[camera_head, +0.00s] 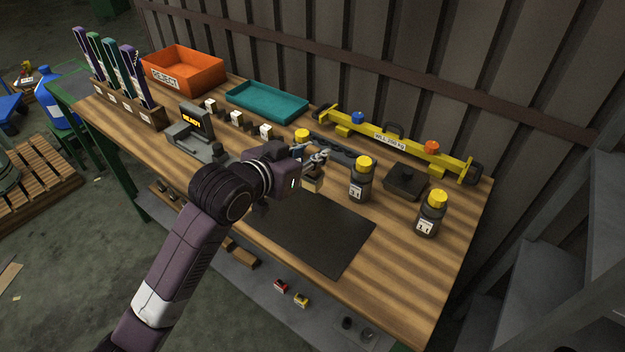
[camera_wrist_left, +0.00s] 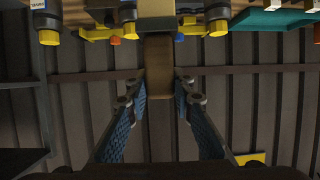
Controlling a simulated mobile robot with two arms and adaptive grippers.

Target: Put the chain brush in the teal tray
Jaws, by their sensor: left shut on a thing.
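The teal tray (camera_head: 268,100) lies flat at the back of the bench, right of the orange REJECT bin; it looks empty. In the left wrist view a strip of the tray (camera_wrist_left: 270,20) shows at the upper right. My left gripper (camera_head: 316,158) is over the bench, to the front right of the tray. It is shut on a small brown block-like piece, which I take for the chain brush (camera_head: 312,184). In the left wrist view the brush (camera_wrist_left: 158,80) sits between the two fingers. Its lower end is partly hidden. My right gripper is not in view.
Yellow-capped bottles (camera_head: 361,178) stand right of my gripper, near a black lidded box (camera_head: 405,181). A yellow level-like bar (camera_head: 400,145) lies along the back. Small white-labelled blocks (camera_head: 237,117) stand before the tray. A dark mat (camera_head: 315,232) in front is clear.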

